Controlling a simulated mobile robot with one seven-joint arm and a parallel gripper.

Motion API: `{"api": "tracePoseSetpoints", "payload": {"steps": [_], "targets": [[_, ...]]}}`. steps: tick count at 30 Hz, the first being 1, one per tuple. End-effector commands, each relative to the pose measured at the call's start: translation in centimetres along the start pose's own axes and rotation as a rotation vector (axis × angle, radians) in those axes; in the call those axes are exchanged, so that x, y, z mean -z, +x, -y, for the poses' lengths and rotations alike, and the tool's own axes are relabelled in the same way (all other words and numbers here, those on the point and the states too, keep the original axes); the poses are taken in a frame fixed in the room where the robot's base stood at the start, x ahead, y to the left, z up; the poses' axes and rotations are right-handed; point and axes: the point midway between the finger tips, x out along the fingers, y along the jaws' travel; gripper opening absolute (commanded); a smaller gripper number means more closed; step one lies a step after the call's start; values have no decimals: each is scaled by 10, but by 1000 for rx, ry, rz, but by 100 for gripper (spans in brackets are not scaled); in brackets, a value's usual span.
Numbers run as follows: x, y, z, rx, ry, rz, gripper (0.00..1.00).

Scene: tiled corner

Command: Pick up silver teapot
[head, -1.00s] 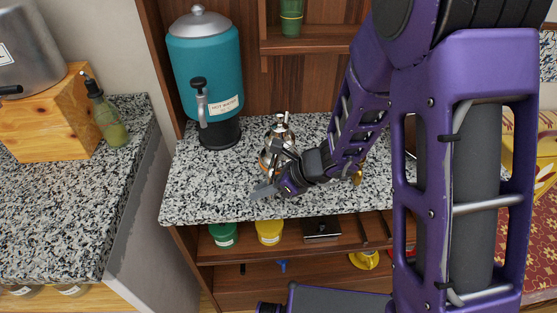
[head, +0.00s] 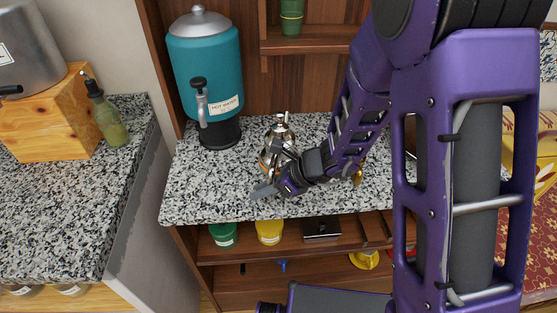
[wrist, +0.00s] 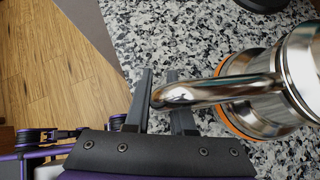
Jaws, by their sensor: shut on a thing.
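The silver teapot (head: 280,133) stands upright on the speckled counter below the teal dispenser. In the wrist view, its shiny body (wrist: 262,112) is at the right, with an orange ring around its base. A curved silver arm of the teapot reaches left from the body; I cannot tell whether it is the handle or the spout. My gripper (wrist: 160,100) is shut on the end of this arm, with one finger on each side. In the head view, my gripper (head: 268,172) is at the near side of the teapot and partly hides its lower body.
A teal hot water dispenser (head: 205,75) stands behind and left of the teapot. The speckled counter (head: 205,190) is clear at the front left. A wooden shelf (head: 315,43) overhangs at the back. Jars and a dark box (head: 321,229) sit on the shelf below.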

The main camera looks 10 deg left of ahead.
Motion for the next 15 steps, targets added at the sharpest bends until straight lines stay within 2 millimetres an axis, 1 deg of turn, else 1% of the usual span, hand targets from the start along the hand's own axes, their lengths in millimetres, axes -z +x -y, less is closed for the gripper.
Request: {"api": "tracePoseSetpoints", "payload": {"steps": [10,15], "targets": [[-3,-2,0,1,-3,2,0],[-9,-8,0,1,-4,3,0]]}}
